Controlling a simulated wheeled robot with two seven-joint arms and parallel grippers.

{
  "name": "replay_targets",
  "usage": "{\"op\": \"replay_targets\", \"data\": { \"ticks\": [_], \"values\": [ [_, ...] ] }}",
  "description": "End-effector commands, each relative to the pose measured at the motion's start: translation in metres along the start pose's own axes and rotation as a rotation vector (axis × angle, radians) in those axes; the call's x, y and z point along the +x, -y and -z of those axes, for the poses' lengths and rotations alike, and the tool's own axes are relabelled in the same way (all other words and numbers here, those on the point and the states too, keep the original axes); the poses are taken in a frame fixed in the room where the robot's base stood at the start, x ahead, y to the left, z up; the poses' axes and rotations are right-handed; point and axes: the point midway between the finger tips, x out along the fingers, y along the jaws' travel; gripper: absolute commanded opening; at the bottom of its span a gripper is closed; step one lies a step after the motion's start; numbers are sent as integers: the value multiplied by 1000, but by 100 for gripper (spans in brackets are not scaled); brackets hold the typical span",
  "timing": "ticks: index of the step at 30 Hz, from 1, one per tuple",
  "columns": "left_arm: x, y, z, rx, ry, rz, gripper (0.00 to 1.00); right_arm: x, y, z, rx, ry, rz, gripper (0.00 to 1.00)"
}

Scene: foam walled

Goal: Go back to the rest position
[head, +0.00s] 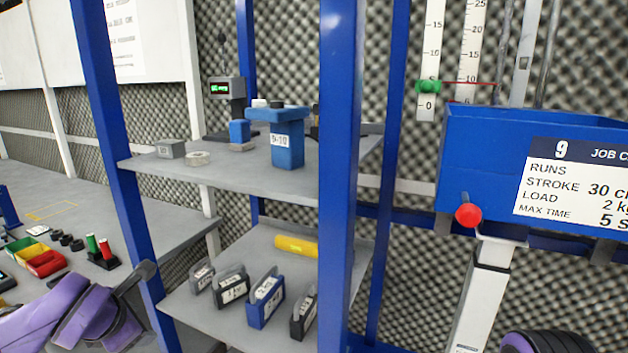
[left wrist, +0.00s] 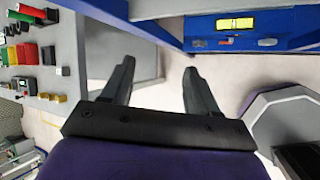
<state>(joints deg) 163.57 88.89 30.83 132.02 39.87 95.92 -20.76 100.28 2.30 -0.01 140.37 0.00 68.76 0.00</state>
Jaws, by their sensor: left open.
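My left arm comes in purple at the lower left of the head view, and my left gripper (head: 140,280) is in front of the blue rack post. In the left wrist view the two dark fingers of my left gripper (left wrist: 158,72) stand apart with nothing between them; pale floor shows there. My right gripper is in neither view.
A blue-posted rack (head: 340,200) holds a blue fixture (head: 287,145), a yellow cylinder (head: 297,245) and several labelled binders (head: 265,300). A bench with coloured bins (head: 45,262) lies left. A blue job box (head: 480,150) with a red knob (head: 468,215) stands right.

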Motion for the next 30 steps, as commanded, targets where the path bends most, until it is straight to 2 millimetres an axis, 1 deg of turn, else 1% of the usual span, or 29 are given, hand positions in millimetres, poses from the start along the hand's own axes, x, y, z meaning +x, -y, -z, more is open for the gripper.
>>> {"op": "replay_targets", "data": {
  "ticks": [1, 5, 8, 11, 12, 14, 15, 16, 17, 18, 19, 21, 24, 25, 26, 30],
  "values": [
    [10, 4, 0, 56, -23, -43, 60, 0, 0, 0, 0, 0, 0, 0],
    [37, 20, 0, 227, -64, -144, 60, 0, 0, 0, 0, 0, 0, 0],
    [64, 45, 6, 423, -95, -196, 60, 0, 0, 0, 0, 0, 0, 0],
    [98, 90, 25, 703, -119, -202, 60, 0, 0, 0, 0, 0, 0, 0],
    [111, 114, 38, 837, -124, -183, 60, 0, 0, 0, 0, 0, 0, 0],
    [128, 152, 64, 1041, -127, -133, 60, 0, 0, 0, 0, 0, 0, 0],
    [137, 177, 84, 1177, -126, -85, 60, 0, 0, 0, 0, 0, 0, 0],
    [141, 196, 102, 1279, -124, -42, 60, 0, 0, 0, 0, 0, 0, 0],
    [144, 214, 120, 1378, -122, 3, 60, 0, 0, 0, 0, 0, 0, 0],
    [146, 236, 146, 1506, -119, 68, 60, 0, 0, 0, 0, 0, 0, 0],
    [145, 250, 165, 1596, -119, 116, 60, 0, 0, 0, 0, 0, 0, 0],
    [141, 275, 206, 1771, -122, 219, 60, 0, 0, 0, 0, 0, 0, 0],
    [132, 299, 250, 1931, -132, 334, 60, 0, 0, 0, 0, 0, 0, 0],
    [129, 305, 258, 1960, -129, 360, 60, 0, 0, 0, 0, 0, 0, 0],
    [128, 309, 262, 1974, -126, 374, 60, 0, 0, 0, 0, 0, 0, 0],
    [128, 309, 262, 1974, -126, 374, 60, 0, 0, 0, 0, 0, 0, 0]
  ]
}}
